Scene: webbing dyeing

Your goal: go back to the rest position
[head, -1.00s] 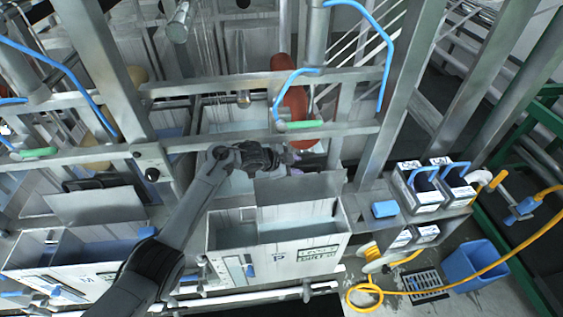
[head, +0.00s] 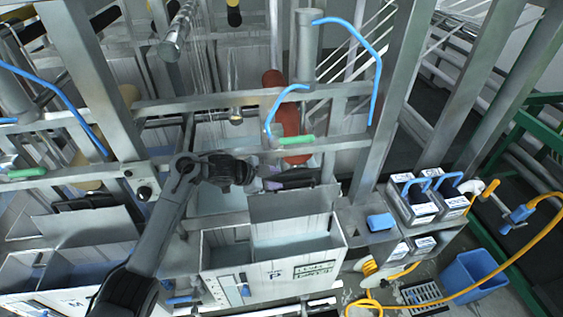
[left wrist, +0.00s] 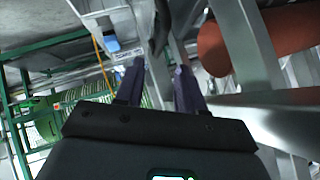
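My left arm enters the head view from the lower left. Its dark left gripper (head: 290,180) is level with the metal frame, above and behind the open white tank (head: 300,268). In the left wrist view the two fingers of this gripper (left wrist: 160,85) stand apart with nothing held between them. My right gripper is in neither view.
A steel frame bar (head: 230,153) runs close behind the left gripper. A red roller (head: 284,115) stands behind it and also shows in the left wrist view (left wrist: 270,38). Blue-handled containers (head: 425,200), a blue bin (head: 474,275) and a yellow hose (head: 520,255) are at right.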

